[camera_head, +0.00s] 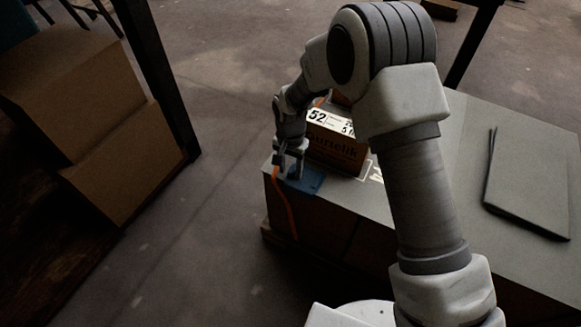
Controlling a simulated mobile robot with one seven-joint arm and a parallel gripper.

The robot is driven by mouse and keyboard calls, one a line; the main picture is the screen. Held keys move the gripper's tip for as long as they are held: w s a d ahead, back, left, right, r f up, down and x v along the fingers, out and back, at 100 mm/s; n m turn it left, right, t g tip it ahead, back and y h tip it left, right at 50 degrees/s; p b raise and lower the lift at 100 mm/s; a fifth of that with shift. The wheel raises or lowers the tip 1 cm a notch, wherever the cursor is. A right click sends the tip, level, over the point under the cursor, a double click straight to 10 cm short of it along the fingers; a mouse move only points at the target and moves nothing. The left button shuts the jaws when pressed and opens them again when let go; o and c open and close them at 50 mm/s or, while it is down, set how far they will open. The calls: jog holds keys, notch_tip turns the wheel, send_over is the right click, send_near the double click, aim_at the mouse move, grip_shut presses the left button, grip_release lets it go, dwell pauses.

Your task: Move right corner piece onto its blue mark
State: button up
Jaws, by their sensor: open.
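A blue patch (308,181), seemingly the blue mark, lies flat at the near left corner of the grey top (345,201). My gripper (290,174) points down over the patch's left part, with its jaws open. I cannot tell whether the fingertips touch the surface. I cannot make out a separate corner piece; my gripper and arm cover part of this area. An orange strap (286,207) runs down over the edge beside my gripper.
A brown printed carton (337,148) stands just right of my gripper, partly behind my arm. A flat grey panel (528,185) lies on the right of the top. Cardboard boxes (75,90) stand at the left beside a dark post (158,75). The floor between is clear.

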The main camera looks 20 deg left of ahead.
jog(key=shift+r, duration=0.1)
notch_tip(320, 180, up, 17)
jog(key=p, duration=0.6)
jog(key=w+d+r+t, duration=0.1)
jog(key=d+r, duration=0.9)
jog(key=r, duration=0.1)
jog(key=s+d+r+t, duration=0.2)
jog(key=s+d+r, duration=0.1)
jog(key=d+r, duration=0.65)
jog(key=s+d+r+t, duration=0.2)
jog(key=s+d+t, duration=0.1)
jog(key=s+d, duration=1.25)
notch_tip(320, 180, up, 20)
jog(key=w+p, duration=0.1)
jog(key=p, duration=1.8)
jog(key=shift+f, duration=0.15)
